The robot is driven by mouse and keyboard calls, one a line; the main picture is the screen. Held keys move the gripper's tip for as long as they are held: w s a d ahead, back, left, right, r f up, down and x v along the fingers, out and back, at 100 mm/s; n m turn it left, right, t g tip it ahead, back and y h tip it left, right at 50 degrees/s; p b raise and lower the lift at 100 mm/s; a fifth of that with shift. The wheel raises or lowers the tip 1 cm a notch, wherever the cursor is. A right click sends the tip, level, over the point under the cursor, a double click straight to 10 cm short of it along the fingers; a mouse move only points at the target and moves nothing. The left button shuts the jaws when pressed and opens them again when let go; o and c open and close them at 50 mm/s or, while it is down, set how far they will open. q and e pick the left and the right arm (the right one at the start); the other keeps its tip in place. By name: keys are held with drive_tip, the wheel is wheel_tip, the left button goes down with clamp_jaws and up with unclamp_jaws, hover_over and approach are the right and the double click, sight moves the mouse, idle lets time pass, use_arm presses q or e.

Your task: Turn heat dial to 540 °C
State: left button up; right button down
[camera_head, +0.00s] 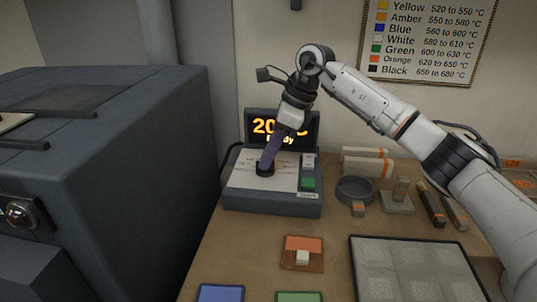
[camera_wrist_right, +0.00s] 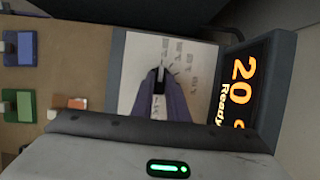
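The heat dial (camera_head: 264,170) is a dark round knob on the pale top of the control box (camera_head: 270,200). My right gripper (camera_head: 266,163) reaches down onto it from above. In the right wrist view the purple fingers of my right gripper (camera_wrist_right: 159,76) are close together at the dial, with printed marks fanned around it. They look closed on the dial, whose body is mostly hidden. The display (camera_head: 262,126) behind shows orange "20" and "°C", partly covered by my arm; the display in the wrist view (camera_wrist_right: 238,95) reads "20" and "Ready". My left gripper is not seen.
A green button (camera_head: 308,184) sits right of the dial. A large dark furnace-like box (camera_head: 120,180) stands left. A round dish (camera_head: 355,190), stamp-like block (camera_head: 398,198) and grey tray (camera_head: 352,270) lie right. A colour-temperature chart (camera_head: 430,40) hangs behind.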

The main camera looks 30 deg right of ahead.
idle(0.3)
drive_tip(key=shift+s+a+m+t+h, duration=0.1)
drive_tip(key=shift+m+t+h, duration=0.3)
drive_tip(key=shift+m, duration=1)
drive_tip(key=shift+m+t+h, duration=0.3)
drive_tip(key=shift+m+h, duration=0.2)
drive_tip(key=shift+m, duration=0.9)
drive_tip(key=c, duration=1.7)
unclamp_jaws()
drive_tip(key=v, duration=1)
drive_tip(key=shift+r, duration=0.2)
